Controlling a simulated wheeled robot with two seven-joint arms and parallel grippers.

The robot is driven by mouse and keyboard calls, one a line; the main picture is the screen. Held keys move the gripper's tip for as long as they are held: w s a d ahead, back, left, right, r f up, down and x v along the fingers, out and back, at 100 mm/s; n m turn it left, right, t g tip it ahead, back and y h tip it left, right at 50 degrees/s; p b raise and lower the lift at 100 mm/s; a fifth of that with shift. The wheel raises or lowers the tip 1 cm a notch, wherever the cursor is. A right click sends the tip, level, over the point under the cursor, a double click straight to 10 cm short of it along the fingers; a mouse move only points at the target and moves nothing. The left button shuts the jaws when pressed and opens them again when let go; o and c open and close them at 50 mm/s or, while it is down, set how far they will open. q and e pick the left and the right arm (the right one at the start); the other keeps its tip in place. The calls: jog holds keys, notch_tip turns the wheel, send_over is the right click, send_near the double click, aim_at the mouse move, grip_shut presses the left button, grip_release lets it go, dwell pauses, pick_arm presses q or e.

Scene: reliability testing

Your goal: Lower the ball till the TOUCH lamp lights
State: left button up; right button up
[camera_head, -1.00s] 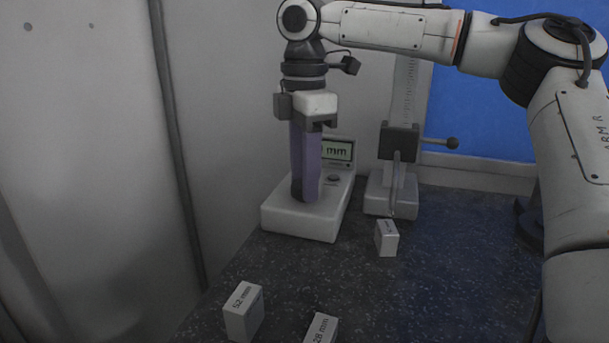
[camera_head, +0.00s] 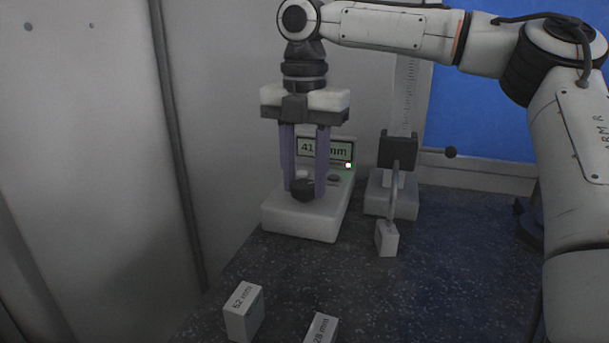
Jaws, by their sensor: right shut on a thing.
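My right gripper (camera_head: 303,188) points straight down, its purple fingers shut on a dark knob (camera_head: 302,190) on the white control box (camera_head: 300,222). The box's display (camera_head: 338,150) starts with "41" and ends in "mm"; a finger hides the middle. A small lamp (camera_head: 348,165) below the display glows greenish white; its label is unreadable. On the stand behind, a dark carriage (camera_head: 398,150) carries a thin rod (camera_head: 392,205) reaching down to the top of a small white block (camera_head: 387,240). The ball at its tip is too small to make out. My left gripper is out of view.
A block marked 52 mm (camera_head: 243,312) and one marked 28 mm (camera_head: 320,330) lie on the speckled dark table at the front. The stand's upright scale (camera_head: 406,95) rises behind the carriage. A grey wall is close on the left.

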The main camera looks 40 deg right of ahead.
aim_at(304, 183)
jog(key=shift+n, duration=0.3)
jog(key=o, duration=1.1)
jog(key=shift+c, duration=0.2)
jog(key=shift+r, duration=0.1)
notch_tip(304, 183, up, 10)
jog(key=shift+r, duration=0.1)
